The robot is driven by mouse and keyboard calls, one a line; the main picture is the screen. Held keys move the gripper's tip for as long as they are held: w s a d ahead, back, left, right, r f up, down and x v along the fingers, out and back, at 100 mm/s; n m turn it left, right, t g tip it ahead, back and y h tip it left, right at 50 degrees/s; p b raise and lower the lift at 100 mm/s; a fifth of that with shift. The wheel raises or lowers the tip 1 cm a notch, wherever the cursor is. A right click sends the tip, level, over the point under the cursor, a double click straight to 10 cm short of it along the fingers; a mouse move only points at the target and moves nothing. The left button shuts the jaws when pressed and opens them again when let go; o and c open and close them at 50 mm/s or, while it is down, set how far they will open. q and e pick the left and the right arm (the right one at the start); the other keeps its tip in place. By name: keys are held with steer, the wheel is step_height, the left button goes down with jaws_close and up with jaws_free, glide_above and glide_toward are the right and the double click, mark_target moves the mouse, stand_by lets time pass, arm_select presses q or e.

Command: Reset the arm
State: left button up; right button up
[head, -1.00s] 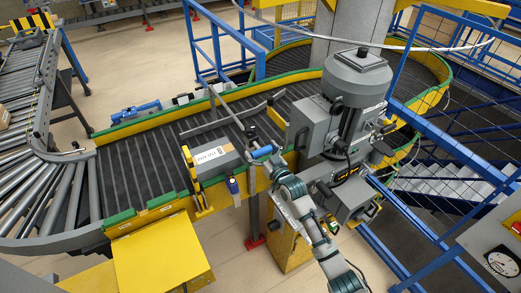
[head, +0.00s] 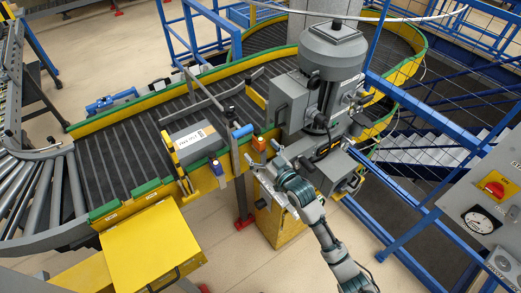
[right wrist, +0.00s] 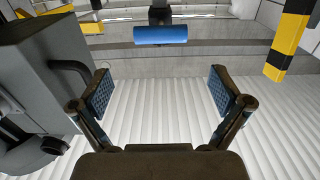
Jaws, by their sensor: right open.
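My right arm comes up from the bottom of the head view. Its gripper (head: 268,178) is in front of the conveyor's yellow side, below the grey motor unit. In the right wrist view the gripper (right wrist: 162,92) has its two blue-padded fingers wide apart, with nothing between them. A blue roller (right wrist: 160,34) lies beyond the fingertips, apart from them. The roller (head: 241,131) also shows in the head view, up and left of the gripper. My left gripper is not in view.
The spiral conveyor (head: 122,130) curves across the scene, with a grey box (head: 192,143) by its near edge. The grey motor unit (head: 330,85) stands close to my right arm. Blue railings (head: 400,240) and a control panel (head: 485,205) are at the right.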

stand_by(0.3)
steer(key=s+d+f+m+g+h, duration=0.25)
steer(key=s+d+f, duration=0.25)
steer(key=s+f, duration=0.35)
steer(key=s+d+f+m+g+h, duration=0.1)
steer(key=s+d+f+g+h, duration=0.3)
steer(key=s+f, duration=0.45)
steer(key=s+d+f+m+g+h, duration=0.1)
steer(key=s+d+f+g+h, duration=0.1)
steer(key=s+d+f, duration=0.5)
steer(key=s+d+f+m+g+h, duration=0.1)
steer(key=s+d+g+h, duration=0.15)
steer(key=s+d, duration=0.65)
steer(key=s+a+f+g, duration=0.1)
steer(key=s+a+f, duration=0.1)
steer(key=f, duration=1.1)
steer(key=s+a+f, duration=0.1)
steer(key=s+f, duration=0.2)
steer(key=f, duration=1)
steer(key=s+d+f+g, duration=0.1)
steer(key=s+d+f, duration=0.2)
steer(key=s+f, duration=1.4)
steer(key=shift+s+n+g, duration=0.3)
steer(key=shift+s+n, duration=0.05)
steer(key=shift+s, duration=0.05)
